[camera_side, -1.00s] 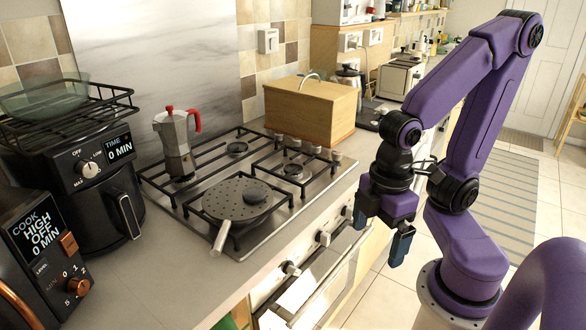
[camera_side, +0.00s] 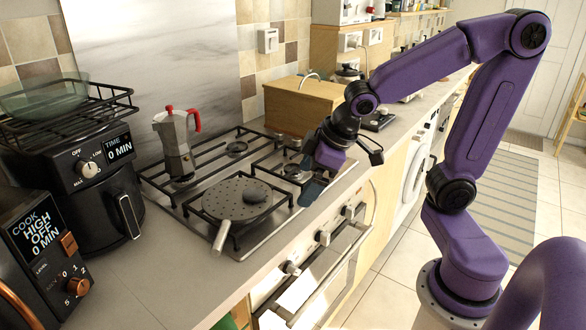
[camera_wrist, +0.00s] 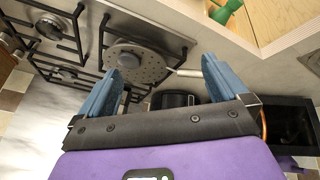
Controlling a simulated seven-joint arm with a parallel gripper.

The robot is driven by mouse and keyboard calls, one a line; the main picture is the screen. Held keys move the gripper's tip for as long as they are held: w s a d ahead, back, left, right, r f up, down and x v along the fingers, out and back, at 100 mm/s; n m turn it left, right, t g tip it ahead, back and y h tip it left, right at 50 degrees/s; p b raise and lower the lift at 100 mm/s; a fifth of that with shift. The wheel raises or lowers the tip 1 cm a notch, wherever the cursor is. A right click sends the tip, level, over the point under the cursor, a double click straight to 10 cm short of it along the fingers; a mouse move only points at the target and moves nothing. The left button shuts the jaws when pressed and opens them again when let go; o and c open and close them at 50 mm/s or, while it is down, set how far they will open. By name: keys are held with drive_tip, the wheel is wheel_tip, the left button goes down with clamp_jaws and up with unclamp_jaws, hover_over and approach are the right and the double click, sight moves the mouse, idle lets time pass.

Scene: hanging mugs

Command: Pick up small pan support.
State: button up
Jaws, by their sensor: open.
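Black pan supports lie on the steel hob. A small one (camera_side: 263,166) stands over the front right burner, partly hidden behind my gripper (camera_side: 316,186). In the wrist view, a black support around a burner (camera_wrist: 47,38) shows at top left. A grey perforated round pan (camera_side: 236,198) with a light handle covers much of another support at the front left. My gripper is open and empty above the hob's front right edge, pointing down. In the wrist view its two blue fingers (camera_wrist: 167,64) are apart, with the pan beyond the left fingertip.
A moka pot (camera_side: 174,143) with a red handle stands on the rear left of the hob. A wooden box (camera_side: 300,104) stands behind the hob at right. A black air fryer (camera_side: 90,178) is at left. Oven knobs (camera_side: 323,237) line the counter front.

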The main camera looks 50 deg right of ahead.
drive_tip(key=w+d+m+t+h, duration=0.1)
drive_tip(key=w+d+m+t, duration=0.35)
drive_tip(key=w+d, duration=0.95)
drive_tip(key=s+d+m+t, duration=0.3)
drive_tip(key=d+t, duration=0.1)
drive_tip(key=d, duration=1.1)
wheel_tip(320, 180, down, 11)
drive_tip(key=shift+a+f, duration=0.1)
drive_tip(key=shift+w+f, duration=0.25)
drive_tip(key=shift+f, duration=0.05)
drive_tip(key=shift+x, duration=3.55)
drive_tip(key=c, duration=1.4)
